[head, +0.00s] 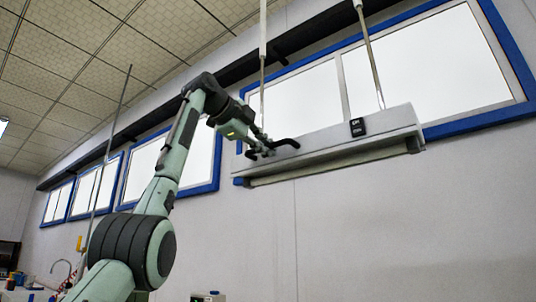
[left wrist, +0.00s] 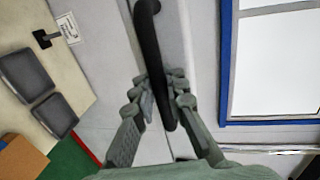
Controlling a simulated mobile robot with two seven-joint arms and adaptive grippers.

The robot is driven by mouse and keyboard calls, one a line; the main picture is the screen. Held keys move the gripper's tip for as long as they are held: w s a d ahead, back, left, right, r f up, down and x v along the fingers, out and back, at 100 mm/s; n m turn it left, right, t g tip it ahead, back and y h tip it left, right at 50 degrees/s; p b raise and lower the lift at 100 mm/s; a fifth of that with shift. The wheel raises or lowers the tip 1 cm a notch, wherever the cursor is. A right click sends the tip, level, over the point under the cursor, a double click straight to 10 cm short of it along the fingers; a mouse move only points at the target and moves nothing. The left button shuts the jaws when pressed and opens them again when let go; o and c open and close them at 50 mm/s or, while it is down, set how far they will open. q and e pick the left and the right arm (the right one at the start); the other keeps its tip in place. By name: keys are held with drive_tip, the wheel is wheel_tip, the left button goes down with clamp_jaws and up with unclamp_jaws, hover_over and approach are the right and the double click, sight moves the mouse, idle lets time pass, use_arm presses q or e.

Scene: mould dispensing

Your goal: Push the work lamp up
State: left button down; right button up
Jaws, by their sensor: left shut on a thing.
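The work lamp (head: 335,142) is a long pale housing hanging from two thin rods in front of the wall, at the right of the head view. A black handle (head: 287,142) sticks out at its left end; in the left wrist view the handle (left wrist: 149,40) runs down between the fingers. My left gripper (head: 262,147) is raised high at the lamp's left end. In the left wrist view my left gripper (left wrist: 165,95) is shut on the handle, with fingers on both sides of it. My right gripper is not in view.
Blue-framed windows (head: 430,65) line the wall behind the lamp, under a tiled ceiling (head: 60,60). A thin upright pole (head: 107,155) stands left of my arm. The wall below the lamp is clear.

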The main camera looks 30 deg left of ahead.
use_arm(q)
drive_tip(key=c, duration=1.5)
unclamp_jaws()
drive_tip(key=shift+s+r, duration=0.1)
drive_tip(key=shift+r, duration=0.25)
drive_tip(key=shift+c, duration=0.2)
drive_tip(key=shift+f, duration=0.1)
drive_tip(key=d+v, duration=0.1)
drive_tip(key=v, duration=1.1)
drive_tip(key=shift+a, duration=0.4)
drive_tip(key=shift+f, duration=0.15)
